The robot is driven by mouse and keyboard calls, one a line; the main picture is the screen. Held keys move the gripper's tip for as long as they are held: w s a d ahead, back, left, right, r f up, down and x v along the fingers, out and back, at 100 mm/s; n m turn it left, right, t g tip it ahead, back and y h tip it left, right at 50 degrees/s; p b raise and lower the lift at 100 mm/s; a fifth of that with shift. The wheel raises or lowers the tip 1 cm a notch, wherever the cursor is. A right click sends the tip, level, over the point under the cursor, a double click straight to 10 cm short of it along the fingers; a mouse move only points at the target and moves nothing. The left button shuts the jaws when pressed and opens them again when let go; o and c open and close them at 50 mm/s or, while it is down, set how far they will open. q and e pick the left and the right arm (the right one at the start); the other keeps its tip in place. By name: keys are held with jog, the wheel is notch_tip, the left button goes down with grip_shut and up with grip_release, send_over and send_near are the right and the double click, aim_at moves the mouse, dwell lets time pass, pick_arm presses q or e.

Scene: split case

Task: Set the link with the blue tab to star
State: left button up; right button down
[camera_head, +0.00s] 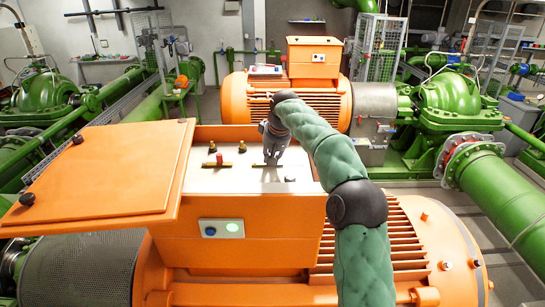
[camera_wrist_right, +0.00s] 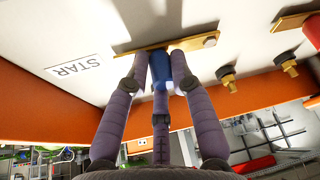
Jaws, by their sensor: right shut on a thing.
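My right gripper (camera_head: 272,158) reaches down into the orange terminal box (camera_head: 250,243). In the right wrist view my right gripper (camera_wrist_right: 160,75) has its fingers closed around the blue tab (camera_wrist_right: 160,76). The tab sits on a brass link (camera_wrist_right: 184,44) lying along the white panel (camera_wrist_right: 120,22). A printed STAR label (camera_wrist_right: 75,67) is on the panel to the left of the link in that view. In the head view the fingers hide the blue tab. My left gripper is in neither view.
The box's orange lid (camera_head: 105,170) stands open at the left. A link with a red tab (camera_head: 219,152) and brass studs (camera_wrist_right: 228,78) are near my right gripper. The box's orange wall (camera_wrist_right: 50,125) borders the panel.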

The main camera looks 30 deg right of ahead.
jog(key=shift+w+r, duration=0.15)
jog(key=shift+r, duration=0.15)
jog(key=c, duration=1.4)
grip_release()
jog(key=shift+o, duration=1.3)
jog(key=shift+a, duration=0.1)
jog(key=shift+w+a+f, duration=0.1)
jog(key=shift+w+f, duration=0.05)
jog(key=shift+s+r, duration=0.25)
jog(key=shift+r, duration=0.1)
jog(key=v, duration=1.1)
